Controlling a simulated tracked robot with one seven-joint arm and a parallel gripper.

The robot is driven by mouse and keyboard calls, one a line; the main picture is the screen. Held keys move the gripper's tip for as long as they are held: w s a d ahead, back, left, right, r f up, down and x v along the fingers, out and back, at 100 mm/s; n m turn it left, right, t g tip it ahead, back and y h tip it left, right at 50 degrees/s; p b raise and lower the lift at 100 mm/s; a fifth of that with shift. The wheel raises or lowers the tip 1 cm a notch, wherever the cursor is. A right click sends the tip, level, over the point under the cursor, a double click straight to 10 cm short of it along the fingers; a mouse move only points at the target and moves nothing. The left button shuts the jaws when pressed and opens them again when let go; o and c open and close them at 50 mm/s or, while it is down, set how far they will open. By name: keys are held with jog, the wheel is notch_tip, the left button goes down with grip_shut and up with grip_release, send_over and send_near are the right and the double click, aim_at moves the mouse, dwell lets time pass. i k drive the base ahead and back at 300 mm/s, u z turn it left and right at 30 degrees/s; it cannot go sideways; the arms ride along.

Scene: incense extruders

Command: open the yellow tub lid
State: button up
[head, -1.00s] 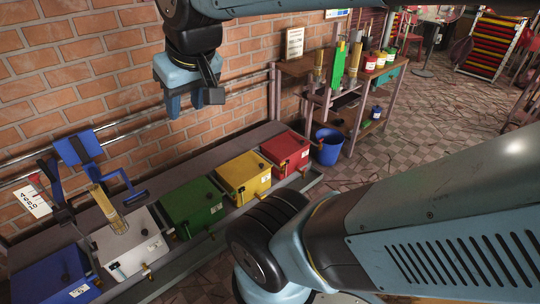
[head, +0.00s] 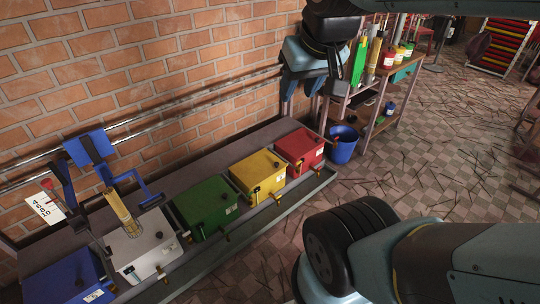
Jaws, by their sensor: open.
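The yellow tub (head: 258,175) is a closed box with its lid down and a small dark knob on top. It stands in the row on the low bench, between the green tub (head: 205,207) and the red tub (head: 300,150). My gripper (head: 309,95) is open and empty, fingers pointing down. In the picture it is above and right of the yellow tub, over the bench's far end near the wall. It looks clear of all the tubs.
A white tub (head: 142,248) with an extruder and a blue tub (head: 65,280) stand at the bench's left. A blue bucket (head: 342,145) stands beyond the red tub, by a work table with bottles and pots. Pipes (head: 150,128) run along the brick wall.

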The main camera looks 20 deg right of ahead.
aim_at(252, 170)
jog(key=z, duration=0.1)
jog(key=i, duration=1)
jog(key=u, duration=0.05)
